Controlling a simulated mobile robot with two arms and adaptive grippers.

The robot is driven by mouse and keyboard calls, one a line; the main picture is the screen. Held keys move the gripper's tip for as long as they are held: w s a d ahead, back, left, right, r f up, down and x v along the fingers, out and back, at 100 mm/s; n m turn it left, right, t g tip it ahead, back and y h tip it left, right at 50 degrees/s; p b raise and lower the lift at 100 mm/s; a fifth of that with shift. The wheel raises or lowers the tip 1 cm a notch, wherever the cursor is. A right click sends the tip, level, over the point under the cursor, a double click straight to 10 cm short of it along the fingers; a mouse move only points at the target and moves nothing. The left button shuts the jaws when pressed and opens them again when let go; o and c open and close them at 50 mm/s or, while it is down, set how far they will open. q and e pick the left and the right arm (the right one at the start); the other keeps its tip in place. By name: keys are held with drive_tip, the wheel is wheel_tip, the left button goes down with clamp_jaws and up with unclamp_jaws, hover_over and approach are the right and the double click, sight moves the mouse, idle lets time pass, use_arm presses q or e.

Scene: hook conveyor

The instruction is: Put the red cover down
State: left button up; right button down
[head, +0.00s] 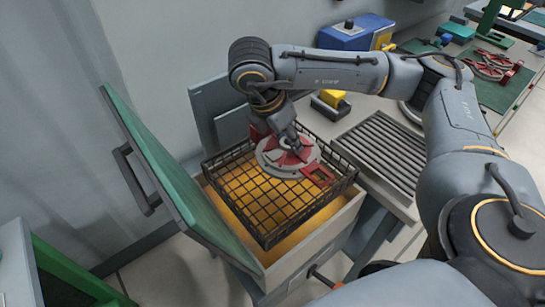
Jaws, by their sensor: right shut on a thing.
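A round cover (270,163) with red and grey parts is over the right back part of a black wire basket (223,210). My right gripper (294,147) reaches down from above and is shut on the cover. The gripper hides part of the cover's top. A red handle-like piece (318,175) sticks out at the cover's front right. I cannot tell whether the cover touches the basket. My left gripper is not in the head view.
The basket sits on top of an open wooden box (325,222) with a raised green lid (165,175) at left. A grey slatted rack (385,152) is to the right. A blue box (352,35) and a yellow item (332,98) stand behind. Red tools (490,66) lie at far right.

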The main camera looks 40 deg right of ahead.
sight(274, 147)
drive_tip(key=shift+w+a+f, duration=0.25)
drive_tip(key=shift+a+f, duration=0.1)
drive_tip(key=shift+f, duration=0.2)
drive_tip(key=shift+w+a+f, duration=0.25)
drive_tip(key=shift+a+f, duration=0.1)
drive_tip(key=shift+f, duration=0.15)
drive_tip(key=shift+w+a+f, duration=0.1)
drive_tip(key=shift+w+f, duration=0.05)
drive_tip(key=shift+f, duration=0.05)
drive_tip(key=shift+w+a+f, duration=0.25)
drive_tip(key=shift+a+f, duration=0.05)
drive_tip(key=shift+f, duration=0.15)
wheel_tip(274, 147, down, 2)
drive_tip(key=shift+a, duration=0.15)
drive_tip(key=shift+f+p, duration=0.3)
drive_tip(key=shift+p, duration=0.15)
drive_tip(key=shift+f, duration=0.35)
drive_tip(key=c, duration=0.9)
unclamp_jaws()
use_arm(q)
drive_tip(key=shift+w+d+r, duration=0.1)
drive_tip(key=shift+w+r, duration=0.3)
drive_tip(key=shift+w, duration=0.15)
use_arm(e)
drive_tip(key=shift+o, duration=0.2)
drive_tip(key=shift+r, duration=0.1)
